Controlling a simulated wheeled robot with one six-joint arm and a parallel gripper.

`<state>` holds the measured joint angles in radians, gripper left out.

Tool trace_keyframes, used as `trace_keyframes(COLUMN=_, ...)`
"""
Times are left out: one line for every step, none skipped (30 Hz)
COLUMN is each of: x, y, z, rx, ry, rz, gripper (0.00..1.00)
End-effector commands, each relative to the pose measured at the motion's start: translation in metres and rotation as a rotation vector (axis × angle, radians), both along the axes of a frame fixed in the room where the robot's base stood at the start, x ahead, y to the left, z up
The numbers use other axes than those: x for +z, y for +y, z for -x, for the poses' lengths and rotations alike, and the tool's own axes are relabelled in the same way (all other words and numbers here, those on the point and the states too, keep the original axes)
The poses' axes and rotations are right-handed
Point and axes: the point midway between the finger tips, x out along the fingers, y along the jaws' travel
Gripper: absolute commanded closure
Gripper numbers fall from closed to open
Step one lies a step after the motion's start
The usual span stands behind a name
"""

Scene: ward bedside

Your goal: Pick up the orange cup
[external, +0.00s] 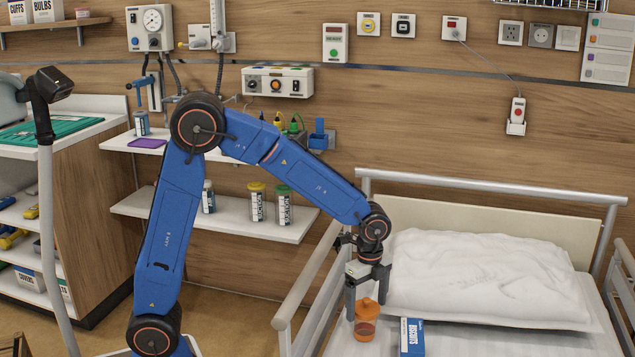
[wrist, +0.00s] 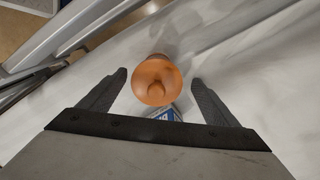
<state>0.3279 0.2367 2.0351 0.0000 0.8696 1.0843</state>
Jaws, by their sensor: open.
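The orange cup (external: 366,320) has a spouted lid and a see-through lower part. It stands upright on the bed, near the bed's left rail. In the wrist view the orange cup (wrist: 157,80) shows from above, between and slightly beyond my fingertips. My gripper (external: 368,294) points down over the cup in the external view, and its fingers partly overlap the cup there. In the wrist view my gripper (wrist: 158,84) is open, with a gap on each side of the cup. Nothing is held.
A white pillow (external: 480,272) lies behind. The bed's left rail (external: 308,275) runs close to my gripper. Wall shelves (external: 215,214) hold several containers.

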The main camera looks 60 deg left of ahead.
Motion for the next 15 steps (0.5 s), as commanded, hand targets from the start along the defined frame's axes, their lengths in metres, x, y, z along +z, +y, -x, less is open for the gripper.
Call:
trace_keyframes(x=-0.003, y=0.0, z=0.0, rx=0.0, ry=0.001, rz=0.0, gripper=0.17)
trace_keyframes(x=-0.004, y=0.0, z=0.0, rx=0.0, ry=0.001, rz=0.0, gripper=0.17)
trace_keyframes(x=-0.005, y=0.0, z=0.0, rx=0.0, ry=0.001, rz=-0.001, gripper=0.17)
trace_keyframes(x=-0.007, y=0.0, z=0.001, rx=0.0, ry=0.001, rz=-0.001, gripper=0.17)
trace_keyframes(x=-0.009, y=0.0, z=0.001, rx=0.0, ry=0.001, rz=-0.001, gripper=0.17)
trace_keyframes(x=-0.013, y=0.0, z=0.001, rx=0.0, ry=0.002, rz=-0.001, gripper=0.17)
trace_keyframes(x=-0.017, y=0.001, z=0.002, rx=0.0, ry=0.002, rz=-0.001, gripper=0.17)
trace_keyframes(x=-0.022, y=0.001, z=0.003, rx=0.0, ry=0.003, rz=-0.002, gripper=0.17)
trace_keyframes(x=-0.028, y=0.001, z=0.004, rx=0.0, ry=0.003, rz=-0.002, gripper=0.17)
trace_keyframes(x=-0.032, y=0.001, z=0.005, rx=0.0, ry=0.002, rz=-0.001, gripper=0.17)
trace_keyframes(x=-0.035, y=0.002, z=0.006, rx=0.0, ry=0.002, rz=-0.001, gripper=0.17)
trace_keyframes(x=-0.041, y=0.001, z=0.005, rx=0.0, ry=0.002, rz=-0.001, gripper=0.17)
trace_keyframes(x=-0.044, y=0.001, z=0.005, rx=0.0, ry=0.002, rz=-0.001, gripper=0.17)
trace_keyframes(x=-0.048, y=0.001, z=0.005, rx=0.0, ry=0.002, rz=-0.001, gripper=0.17)
trace_keyframes(x=-0.051, y=0.001, z=0.005, rx=0.0, ry=0.002, rz=-0.001, gripper=0.17)
